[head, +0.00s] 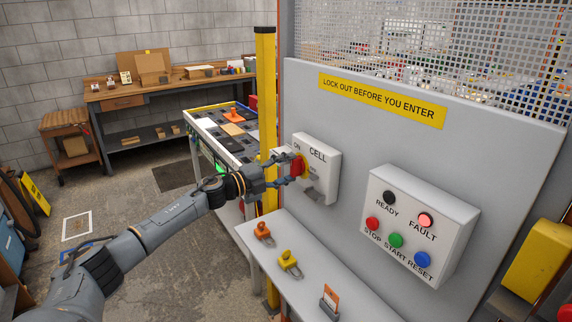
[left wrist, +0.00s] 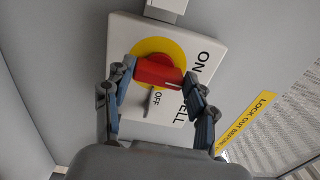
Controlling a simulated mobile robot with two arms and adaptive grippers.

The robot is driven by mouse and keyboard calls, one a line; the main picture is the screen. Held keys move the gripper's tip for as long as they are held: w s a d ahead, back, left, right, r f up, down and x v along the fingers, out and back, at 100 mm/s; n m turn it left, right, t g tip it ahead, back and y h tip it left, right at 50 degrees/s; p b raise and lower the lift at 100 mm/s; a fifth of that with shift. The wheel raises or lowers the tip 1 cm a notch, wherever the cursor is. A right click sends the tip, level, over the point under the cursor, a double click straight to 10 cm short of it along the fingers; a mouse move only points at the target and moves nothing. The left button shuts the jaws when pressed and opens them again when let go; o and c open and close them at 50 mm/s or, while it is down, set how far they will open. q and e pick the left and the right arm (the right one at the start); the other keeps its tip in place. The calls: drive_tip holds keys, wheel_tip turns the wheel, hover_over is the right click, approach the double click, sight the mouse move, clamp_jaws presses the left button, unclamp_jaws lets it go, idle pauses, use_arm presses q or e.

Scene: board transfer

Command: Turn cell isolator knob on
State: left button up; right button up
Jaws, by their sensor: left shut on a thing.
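The cell isolator is a white box (head: 322,160) marked CELL and ON, fixed to the grey panel. Its red knob on a yellow disc (left wrist: 156,48) shows in the left wrist view. My left gripper (head: 291,166) is at the box front, shut on the red knob (left wrist: 158,71). In the left wrist view the gripper fingers (left wrist: 160,85) sit one at each end of the knob's red bar. The word OFF shows beside the knob and ON lies toward the upper right of the box. My right gripper is not in view.
A control box (head: 455,210) with lit red FAULT lamp and several buttons is right of the isolator. Below, a shelf (head: 290,245) holds an orange padlock (head: 263,232), a yellow padlock (head: 289,262) and a tag holder (head: 329,302). A yellow post (head: 265,90) stands behind my left wrist.

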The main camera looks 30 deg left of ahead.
use_arm(q)
drive_tip(key=shift+n, duration=0.3)
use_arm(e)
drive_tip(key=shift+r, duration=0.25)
use_arm(q)
drive_tip(key=shift+d, duration=0.1)
drive_tip(key=o, duration=1.2)
drive_tip(key=shift+c, duration=0.2)
drive_tip(key=shift+w, duration=0.1)
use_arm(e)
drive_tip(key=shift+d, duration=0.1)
use_arm(q)
drive_tip(key=v, duration=1.2)
